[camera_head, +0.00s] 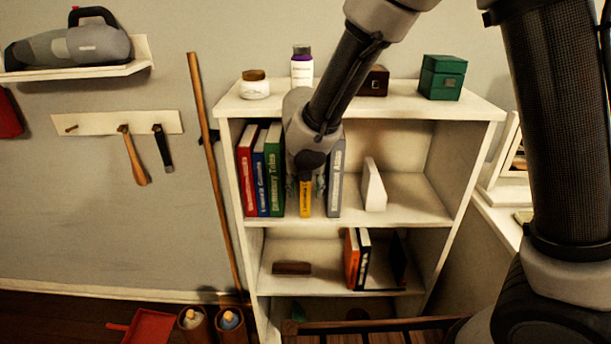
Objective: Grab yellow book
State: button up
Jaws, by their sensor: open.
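The yellow book (305,199) stands upright on the upper inner shelf of the white bookcase (471,105). Only the lower part of its spine shows; my arm hides the rest. A grey book (336,180) stands to its right, and a green book (275,170) stands further left. My gripper (305,186) is in front of the yellow book, with its fingers open at either side of the spine. I cannot tell whether the fingers touch the book.
Blue (260,175) and red (247,175) books stand left of the green one. A white block (374,186) stands to the right, with free shelf beyond. A jar (255,85), a bottle (302,68) and a green box (442,78) stand on top. A wooden pole (213,170) leans beside the bookcase.

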jog(key=shift+w+f, duration=0.15)
jog(key=shift+f, duration=0.35)
jog(key=shift+c, duration=0.2)
grip_shut()
